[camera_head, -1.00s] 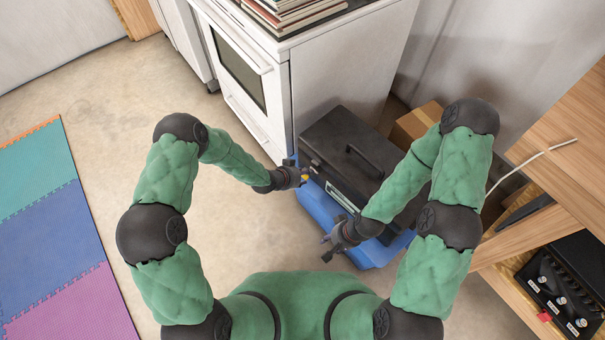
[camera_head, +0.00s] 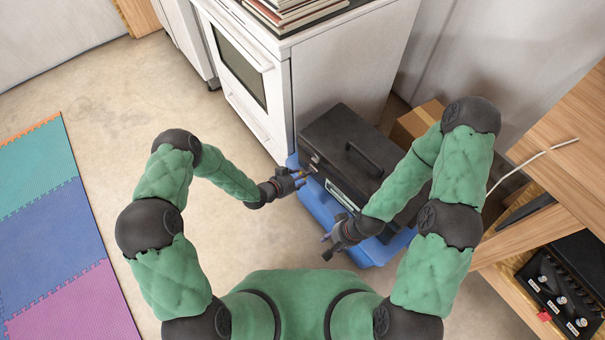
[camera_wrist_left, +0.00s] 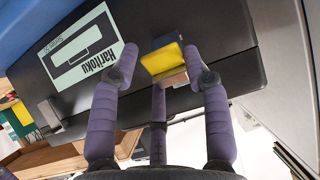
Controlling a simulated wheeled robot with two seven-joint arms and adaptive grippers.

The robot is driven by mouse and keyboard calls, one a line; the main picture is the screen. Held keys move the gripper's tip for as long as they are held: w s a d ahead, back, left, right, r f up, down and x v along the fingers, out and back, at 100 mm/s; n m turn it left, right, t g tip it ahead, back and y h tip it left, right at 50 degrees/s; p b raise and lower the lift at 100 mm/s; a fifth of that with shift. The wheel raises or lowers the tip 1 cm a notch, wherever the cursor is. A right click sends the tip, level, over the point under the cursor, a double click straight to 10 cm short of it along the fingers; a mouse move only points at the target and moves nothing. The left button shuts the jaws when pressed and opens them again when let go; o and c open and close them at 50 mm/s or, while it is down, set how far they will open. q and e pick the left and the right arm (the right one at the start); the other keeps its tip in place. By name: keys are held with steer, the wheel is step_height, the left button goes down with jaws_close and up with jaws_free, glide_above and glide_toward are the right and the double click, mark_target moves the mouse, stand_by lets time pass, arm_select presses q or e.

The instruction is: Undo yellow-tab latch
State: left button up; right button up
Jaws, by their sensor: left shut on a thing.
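A black case (camera_head: 340,140) with a top handle (camera_head: 364,160) stands on a blue base (camera_head: 322,205). The yellow-tab latch (camera_wrist_left: 163,60) is on the case's front, beside a white label (camera_wrist_left: 82,47), in the left wrist view. My left gripper (camera_head: 301,179) is at the case's front; its purple fingers (camera_wrist_left: 168,80) are shut on the yellow tab from both sides. I cannot tell whether the latch is hooked or free. A plain grey latch (camera_wrist_left: 48,115) sits past the label. My right gripper (camera_head: 333,243) hangs near the case's lower front corner, apart from the latch; its finger opening is unclear.
A white oven (camera_head: 245,80) stands close behind and left of the case. A cardboard box (camera_head: 415,122) is behind it. A wooden shelf (camera_head: 520,232) is at the right. The floor (camera_head: 110,110) at the left is clear up to the coloured mats (camera_head: 50,220).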

arm_select(q)
steer(key=f+t+h, duration=0.3)
steer(key=shift+s+a, duration=0.1)
steer(key=shift+a, duration=0.3)
steer(key=shift+d+f+t+h, duration=0.15)
steer(key=shift+f+t+h, duration=0.6)
steer(key=shift+h, duration=0.1)
steer(key=shift+d+f+t+h, duration=0.1)
steer(key=shift+f+t+h, duration=0.55)
steer(key=shift+t+h, duration=0.15)
steer(key=shift+d+f+h, duration=0.1)
steer(key=shift+f+h, duration=0.05)
steer(key=shift+h, duration=0.1)
steer(key=o, duration=0.9)
steer(key=shift+o, duration=0.2)
steer(key=v, duration=1.2)
